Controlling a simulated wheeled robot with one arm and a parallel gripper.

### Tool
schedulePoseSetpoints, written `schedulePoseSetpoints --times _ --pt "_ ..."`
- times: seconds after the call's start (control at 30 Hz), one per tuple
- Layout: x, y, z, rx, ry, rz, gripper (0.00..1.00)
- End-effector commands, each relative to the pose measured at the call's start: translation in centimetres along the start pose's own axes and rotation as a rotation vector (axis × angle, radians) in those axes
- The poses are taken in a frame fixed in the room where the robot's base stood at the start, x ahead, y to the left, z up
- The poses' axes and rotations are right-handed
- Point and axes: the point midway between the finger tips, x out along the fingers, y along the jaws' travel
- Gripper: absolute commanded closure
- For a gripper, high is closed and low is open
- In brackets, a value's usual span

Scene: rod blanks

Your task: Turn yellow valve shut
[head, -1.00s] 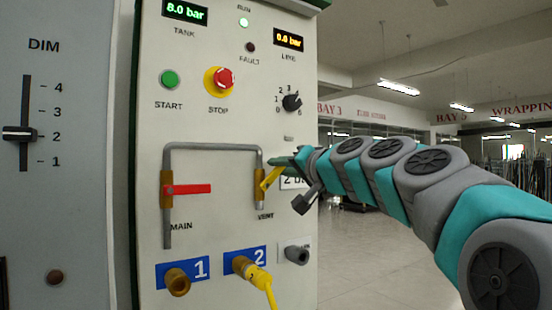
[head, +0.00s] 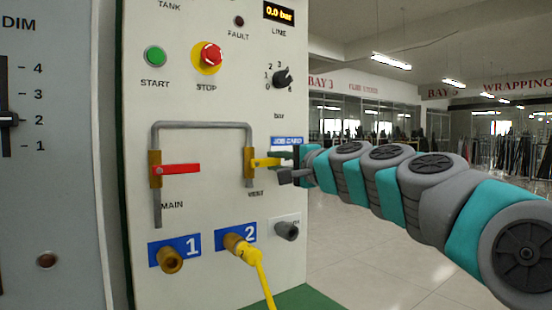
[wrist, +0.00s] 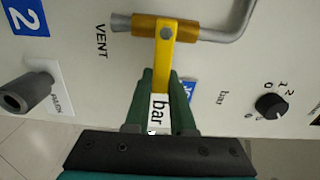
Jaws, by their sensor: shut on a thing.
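The yellow valve handle (head: 264,162) is on the brass vent valve body (head: 249,167) on the panel's pipe. It points right, about level, across the upright pipe. My gripper (head: 288,161) is at the handle's outer end. In the wrist view the yellow handle (wrist: 166,50) runs from its pivot bolt down between the green fingers of my gripper (wrist: 167,80), which are shut on it.
A red main valve handle (head: 181,169) points right on the left pipe leg. A yellow hose (head: 262,275) hangs from port 2. A grey port (head: 286,231) sticks out below my gripper. A selector knob (head: 284,78) sits above. Open floor lies to the right.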

Motion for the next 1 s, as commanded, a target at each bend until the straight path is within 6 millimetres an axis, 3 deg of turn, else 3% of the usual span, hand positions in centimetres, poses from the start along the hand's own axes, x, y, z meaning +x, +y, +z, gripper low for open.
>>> schedulePoseSetpoints --times 0.6,0.63,0.9,1.0 --pt "0.0 0.3 -0.03 0.044 0.0 0.001 1.0" --pt "0.0 0.32 -0.03 0.044 0.0 0.001 0.77" --pt "-0.01 0.27 -0.01 0.043 0.0 0.0 0.47" --pt "-0.01 0.26 0.0 0.043 0.0 0.0 0.47"
